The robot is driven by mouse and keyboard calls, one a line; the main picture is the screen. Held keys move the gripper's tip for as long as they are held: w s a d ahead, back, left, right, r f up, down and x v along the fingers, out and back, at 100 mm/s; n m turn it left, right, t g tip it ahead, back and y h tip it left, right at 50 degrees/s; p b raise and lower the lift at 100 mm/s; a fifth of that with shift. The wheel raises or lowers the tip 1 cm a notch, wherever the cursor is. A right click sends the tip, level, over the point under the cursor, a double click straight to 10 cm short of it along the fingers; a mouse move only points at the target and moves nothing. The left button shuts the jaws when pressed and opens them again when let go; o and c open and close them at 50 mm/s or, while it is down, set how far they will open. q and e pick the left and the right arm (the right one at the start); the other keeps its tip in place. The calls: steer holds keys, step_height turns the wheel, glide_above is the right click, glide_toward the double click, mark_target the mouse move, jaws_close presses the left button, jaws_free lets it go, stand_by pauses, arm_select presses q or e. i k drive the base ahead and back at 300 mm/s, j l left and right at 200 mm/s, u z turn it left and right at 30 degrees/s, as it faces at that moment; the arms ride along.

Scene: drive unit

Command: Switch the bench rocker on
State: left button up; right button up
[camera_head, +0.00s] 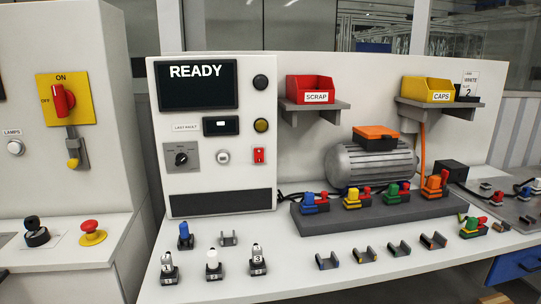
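A small red rocker switch (258,156) sits on the lower right of the white bench panel (211,210). I take it to be the bench rocker; its pressed side is too small to tell. The dark display (197,86) above it reads READY. To its left are a small pale round button (223,157) and a black rotary knob on a grey plate (181,158). A dark round lamp (260,82) and an amber one (261,126) are above it. Neither of my grippers is in view, and nothing stands in front of the rocker.
On the bench stand labelled white pieces (213,263), a grey block (375,213) with coloured connectors, and a motor (371,168). SCRAP (309,88) and CAPS (427,89) bins sit above.

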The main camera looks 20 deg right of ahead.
mark_target(258, 153)
steer(key=l, duration=1.95)
steer(key=i, duration=0.6)
steer(key=k, duration=0.65)
steer(key=i+z, duration=0.35)
steer(key=i, duration=0.45)
